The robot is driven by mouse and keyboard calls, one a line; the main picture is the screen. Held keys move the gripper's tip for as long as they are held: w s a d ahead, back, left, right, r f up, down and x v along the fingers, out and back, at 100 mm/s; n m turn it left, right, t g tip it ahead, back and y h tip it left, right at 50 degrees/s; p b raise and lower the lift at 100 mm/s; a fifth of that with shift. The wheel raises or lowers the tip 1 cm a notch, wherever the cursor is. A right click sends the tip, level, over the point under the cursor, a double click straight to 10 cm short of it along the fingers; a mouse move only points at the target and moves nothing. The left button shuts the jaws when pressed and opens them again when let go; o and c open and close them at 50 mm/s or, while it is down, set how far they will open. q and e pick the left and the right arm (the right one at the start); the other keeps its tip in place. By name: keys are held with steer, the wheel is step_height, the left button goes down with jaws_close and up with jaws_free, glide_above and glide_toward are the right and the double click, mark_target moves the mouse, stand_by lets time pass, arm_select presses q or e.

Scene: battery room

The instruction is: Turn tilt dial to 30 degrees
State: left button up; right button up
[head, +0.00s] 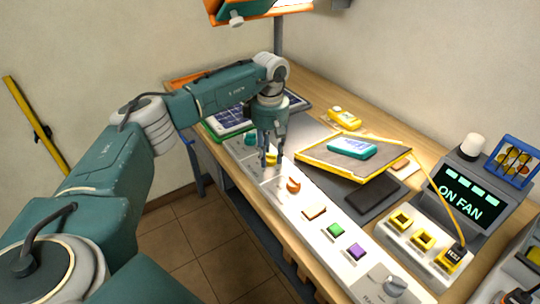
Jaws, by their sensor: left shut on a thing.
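A row of controls runs along the pale panel (326,226) at the front of the bench. It has a teal knob (249,138), a yellow knob (273,158) and an orange knob (293,185). My left gripper (269,160) points down over the panel and is shut on the yellow knob, which its fingers partly hide. I cannot read any degree marks or tell which knob is labelled tilt. A yellow-edged board (390,172) sits tilted behind the panel, with a teal device (352,148) on it. My right gripper is not in view.
Farther along the panel are a green button (336,230), a purple button (356,251) and a grey knob (393,286). A display reading "ON FAN" (462,198) stands at the right. A yellow device (344,117) lies behind the board. An orange-edged lamp (262,8) hangs above.

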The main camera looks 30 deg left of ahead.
mark_target(270, 154)
arm_select(q)
steer(key=m, duration=0.3)
steer(key=shift+w+r+m, duration=0.1)
steer(key=shift+m, duration=0.2)
steer(key=shift+m+b, duration=0.3)
steer(key=shift+m, duration=1.5)
steer(key=o, duration=1.1)
steer(key=shift+o, duration=0.2)
step_height(270, 154, up, 12)
